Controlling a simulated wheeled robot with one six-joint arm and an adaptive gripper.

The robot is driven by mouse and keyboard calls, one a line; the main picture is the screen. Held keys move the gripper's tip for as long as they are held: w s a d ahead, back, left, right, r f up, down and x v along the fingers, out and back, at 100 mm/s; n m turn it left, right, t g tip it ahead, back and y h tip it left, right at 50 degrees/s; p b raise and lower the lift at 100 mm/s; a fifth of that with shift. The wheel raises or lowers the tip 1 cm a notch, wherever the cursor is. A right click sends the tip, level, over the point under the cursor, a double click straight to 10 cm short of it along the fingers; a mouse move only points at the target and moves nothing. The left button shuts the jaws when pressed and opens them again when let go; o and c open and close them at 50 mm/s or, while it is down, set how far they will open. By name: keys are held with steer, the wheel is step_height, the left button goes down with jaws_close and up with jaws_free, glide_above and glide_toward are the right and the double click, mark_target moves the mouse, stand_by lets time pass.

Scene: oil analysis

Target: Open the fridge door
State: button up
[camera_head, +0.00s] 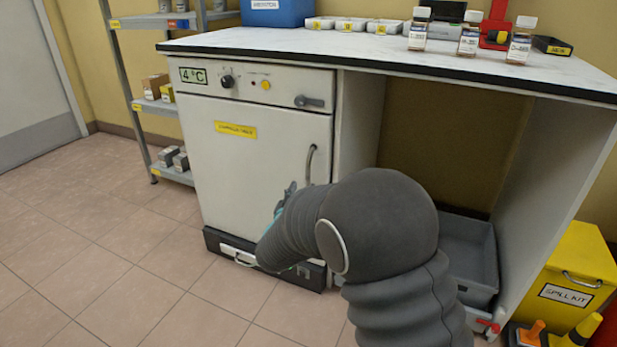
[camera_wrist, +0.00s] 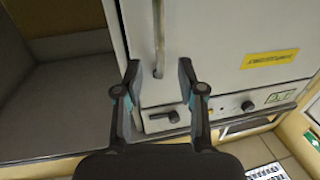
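The white fridge (camera_head: 262,125) stands under the left part of the counter, and its door is shut. Its grey vertical handle (camera_head: 311,165) is at the door's right edge. My gripper (camera_head: 289,192) is low in front of the door, partly hidden by my arm. In the wrist view, which looks upside down, my gripper (camera_wrist: 158,70) is open, with one finger on each side of the line of the handle (camera_wrist: 158,38). Nothing is between the fingertips, and I cannot tell how far the handle is beyond them.
A latch-like lever (camera_head: 310,102) sits on the panel above the door. To the right are an open bay with a grey tub (camera_head: 467,250) and a yellow spill kit box (camera_head: 570,278). Bottles (camera_head: 468,40) stand on the counter. The tiled floor (camera_head: 110,240) is clear at left.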

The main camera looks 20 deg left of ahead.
mark_target(307, 177)
steer(key=w, duration=0.5)
steer(key=w+a, duration=0.1)
steer(key=w, duration=0.1)
steer(key=shift+w, duration=0.3)
jaws_close()
